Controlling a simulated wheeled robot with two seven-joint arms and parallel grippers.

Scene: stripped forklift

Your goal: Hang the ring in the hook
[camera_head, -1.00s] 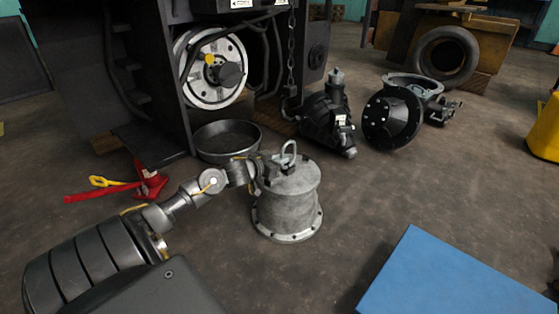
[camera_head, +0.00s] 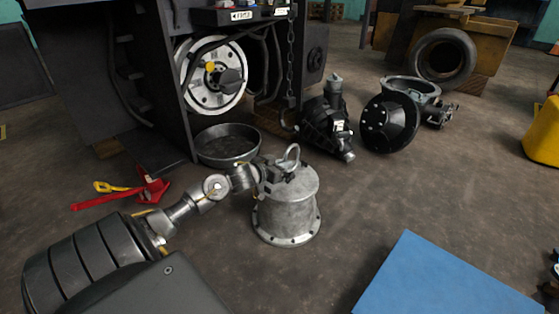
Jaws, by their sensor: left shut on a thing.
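The ring (camera_head: 291,153) is a thin grey metal loop that stands up from the lid of a grey metal cylinder (camera_head: 287,211) with a bolted bottom flange. The cylinder is upright on the floor. My left gripper (camera_head: 283,171) comes in from the left at the lid and is shut at the foot of the ring. Its fingers partly hide the contact. The hook (camera_head: 287,102) hangs at the end of a dark chain (camera_head: 291,52) by the forklift body, behind and above the cylinder. My right gripper cannot be made out.
A round dark pan (camera_head: 228,146) lies behind my left gripper. Black machine parts (camera_head: 326,124) and a black flanged housing (camera_head: 390,122) stand back right. A red tool (camera_head: 151,187) lies at left. A blue panel (camera_head: 440,280) fills the front right. Floor right of the cylinder is clear.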

